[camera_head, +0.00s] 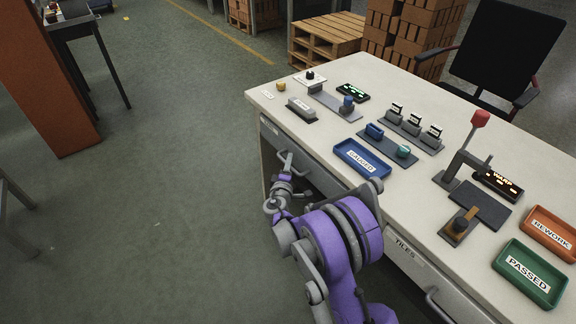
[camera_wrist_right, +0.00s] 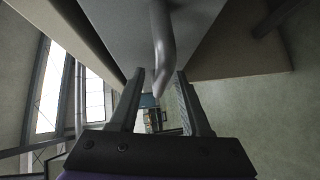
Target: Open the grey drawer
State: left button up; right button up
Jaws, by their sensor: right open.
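The grey drawer front (camera_head: 271,131) is under the left end of the white workbench, with a bar handle (camera_head: 296,164). My right gripper (camera_head: 284,176) is at this handle, small and partly hidden by its own wrist. In the right wrist view, the grey drawer front (camera_wrist_right: 205,25) fills the top and its handle (camera_wrist_right: 161,45) runs down between the two spread fingers of the gripper (camera_wrist_right: 158,76). The fingers are open, with gaps visible beside the bar. The drawer looks closed, though my arm hides part of it. My left gripper is not in view.
A second drawer, labelled TILES (camera_head: 405,252), is further right in the bench. The benchtop (camera_head: 300,138) carries several fixtures, a blue tray (camera_head: 362,158), a green tray (camera_head: 530,273) and an orange tray (camera_head: 552,232). The floor (camera_head: 170,190) left of the bench is clear.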

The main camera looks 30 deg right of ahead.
grip_shut()
dwell(1.4)
